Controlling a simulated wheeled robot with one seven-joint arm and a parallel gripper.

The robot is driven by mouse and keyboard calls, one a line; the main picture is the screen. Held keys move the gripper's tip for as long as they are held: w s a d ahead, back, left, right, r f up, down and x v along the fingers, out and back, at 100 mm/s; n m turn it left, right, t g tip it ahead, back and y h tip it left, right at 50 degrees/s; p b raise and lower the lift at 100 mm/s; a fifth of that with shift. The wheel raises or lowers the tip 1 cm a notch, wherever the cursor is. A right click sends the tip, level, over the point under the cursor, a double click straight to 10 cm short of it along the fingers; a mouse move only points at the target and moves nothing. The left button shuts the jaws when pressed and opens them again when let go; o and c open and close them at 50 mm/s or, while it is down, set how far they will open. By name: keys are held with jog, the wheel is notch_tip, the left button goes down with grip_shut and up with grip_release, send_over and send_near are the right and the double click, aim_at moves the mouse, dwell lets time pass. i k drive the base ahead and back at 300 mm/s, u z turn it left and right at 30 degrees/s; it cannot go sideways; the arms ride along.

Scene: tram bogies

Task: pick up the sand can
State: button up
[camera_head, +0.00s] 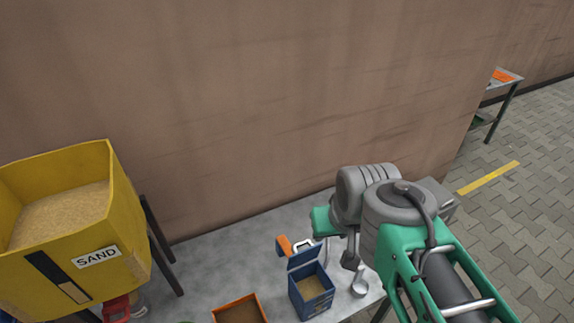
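A small pale metal vessel (360,283) stands on the grey table at its right part, just right of a blue box. It may be the sand can, but no label can be read on it. Under the yellow sand bin at the lower left there is a partly cut-off red object (117,309), whose kind I cannot tell. My arm reaches in from the lower right, and its wrist is above the right part of the table. My gripper is mostly hidden behind the arm's own grey and green links, so its fingers cannot be made out.
A yellow bin (124,225) marked SAND stands at the left on dark legs. The grey table (215,256) holds an open blue box (313,290), an orange-rimmed tray (214,318) and an orange-handled item (283,246). A brown wall (250,100) rises behind. Paved floor (535,200) is clear at right.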

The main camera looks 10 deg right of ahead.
aim_at(141, 306)
jog(key=u, duration=1.95)
jog(key=k, duration=0.3)
jog(key=u, duration=1.6)
jog(key=i, duration=1.05)
jog(key=z, duration=0.55)
jog(key=i, duration=0.6)
jog(key=z, duration=0.3)
